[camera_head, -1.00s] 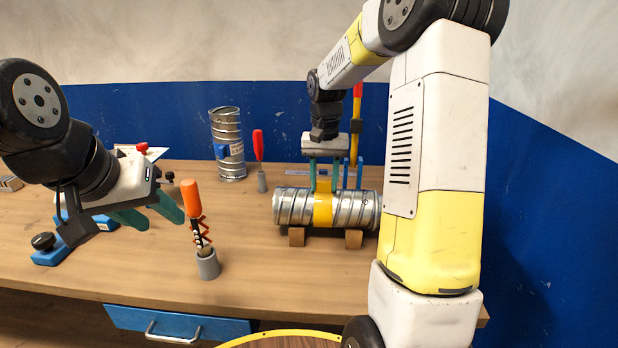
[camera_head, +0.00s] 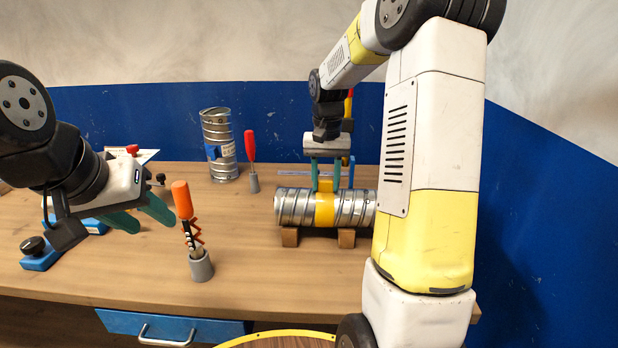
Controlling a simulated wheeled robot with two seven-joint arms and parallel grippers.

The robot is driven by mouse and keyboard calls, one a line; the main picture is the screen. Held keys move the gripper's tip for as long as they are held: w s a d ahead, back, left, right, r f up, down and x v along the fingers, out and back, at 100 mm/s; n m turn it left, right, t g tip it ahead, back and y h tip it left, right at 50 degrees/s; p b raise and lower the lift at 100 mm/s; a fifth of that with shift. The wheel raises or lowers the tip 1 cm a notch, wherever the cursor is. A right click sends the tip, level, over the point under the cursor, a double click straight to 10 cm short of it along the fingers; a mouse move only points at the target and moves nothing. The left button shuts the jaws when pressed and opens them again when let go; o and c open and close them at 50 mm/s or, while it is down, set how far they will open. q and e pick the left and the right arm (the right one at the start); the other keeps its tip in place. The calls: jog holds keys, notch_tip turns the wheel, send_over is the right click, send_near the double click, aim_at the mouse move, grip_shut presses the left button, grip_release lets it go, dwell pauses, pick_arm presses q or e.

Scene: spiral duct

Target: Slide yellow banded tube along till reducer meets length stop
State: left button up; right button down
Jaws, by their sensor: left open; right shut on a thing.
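The yellow banded tube (camera_head: 296,207) is a ribbed silver duct with a yellow band (camera_head: 325,210) around its middle. It lies level across two wooden blocks. My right gripper (camera_head: 325,187) points down from above, its teal fingers shut on the yellow piece at the top of the band. The tube's right end is hidden behind my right arm, and I cannot make out the reducer. A blue upright (camera_head: 351,172) behind the tube may belong to the length stop; I cannot tell. My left gripper (camera_head: 152,218) is open and empty at the left, apart from the tube.
An orange-handled tool (camera_head: 182,200) stands in a grey holder close to my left gripper. A red-handled tool (camera_head: 250,147) and an upright silver duct (camera_head: 219,145) stand at the back. Blue clamps (camera_head: 38,256) lie at the left. Bench between orange tool and tube is clear.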

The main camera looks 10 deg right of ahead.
jog(key=shift+s+d, duration=0.15)
jog(key=shift+d, duration=0.45)
jog(key=c, duration=0.8)
grip_release()
jog(key=shift+r, duration=0.1)
